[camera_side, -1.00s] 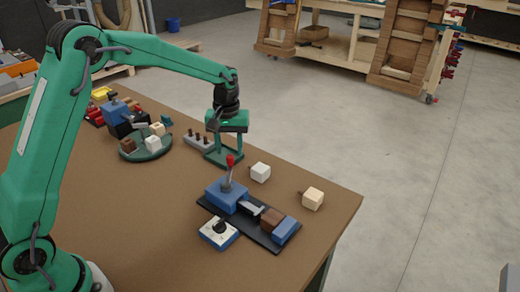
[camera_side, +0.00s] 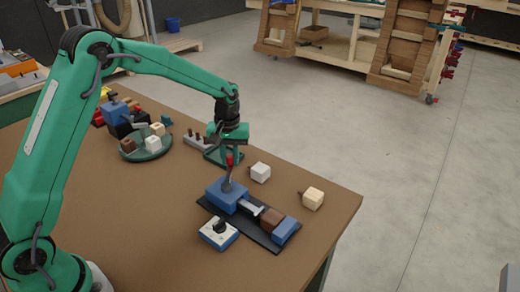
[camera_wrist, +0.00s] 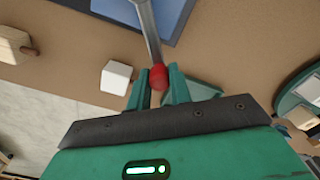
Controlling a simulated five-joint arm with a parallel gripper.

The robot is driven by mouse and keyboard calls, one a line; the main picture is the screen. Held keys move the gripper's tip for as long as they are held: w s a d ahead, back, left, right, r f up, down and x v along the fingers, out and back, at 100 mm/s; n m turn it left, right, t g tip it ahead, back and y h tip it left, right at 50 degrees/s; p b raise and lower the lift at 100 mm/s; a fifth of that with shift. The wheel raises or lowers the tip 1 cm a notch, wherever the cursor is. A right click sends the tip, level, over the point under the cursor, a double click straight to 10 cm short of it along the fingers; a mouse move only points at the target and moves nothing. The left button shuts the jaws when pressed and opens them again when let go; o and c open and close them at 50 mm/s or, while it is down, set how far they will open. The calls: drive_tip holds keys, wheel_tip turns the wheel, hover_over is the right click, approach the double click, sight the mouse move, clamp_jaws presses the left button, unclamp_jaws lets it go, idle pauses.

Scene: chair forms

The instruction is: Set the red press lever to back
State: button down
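The red press lever (camera_side: 229,160) has a grey rod and a red knob, and stands nearly upright from a blue block (camera_side: 221,198) on a black plate. In the wrist view the red knob (camera_wrist: 158,76) sits between the two green fingers, which flank it closely. My gripper (camera_wrist: 158,88) appears shut on the knob; in the side view my gripper (camera_side: 228,157) is above the blue block, partly hiding the knob. A pale rod runs from the blue block toward a brown block (camera_side: 271,220), which sits against a blue end block (camera_side: 286,232).
A white-and-blue box with a black knob (camera_side: 218,233) stands in front of the press. A white cube (camera_side: 260,172) and a cream cube (camera_side: 312,199) lie behind it, near the table edge. A round green tray (camera_side: 132,153) with several blocks stands farther left.

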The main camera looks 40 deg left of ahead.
drive_tip(key=shift+a, duration=0.1)
drive_tip(key=shift+s+a+n, duration=0.7)
drive_tip(key=shift+n, duration=0.6)
drive_tip(key=n, duration=0.1)
drive_tip(key=s+a+n, duration=0.1)
drive_tip(key=shift+s+a+r+n, duration=0.1)
drive_tip(key=shift+s+n, duration=0.2)
drive_tip(key=s+n, duration=0.2)
drive_tip(key=shift+a+n, duration=0.4)
drive_tip(key=shift+s+a+n, duration=0.15)
drive_tip(key=shift+s+n, duration=1)
drive_tip(key=shift+n, duration=0.45)
drive_tip(key=shift+s, duration=0.1)
drive_tip(key=c, duration=1.3)
unclamp_jaws()
drive_tip(key=shift+o, duration=0.2)
drive_tip(key=shift+r, duration=0.1)
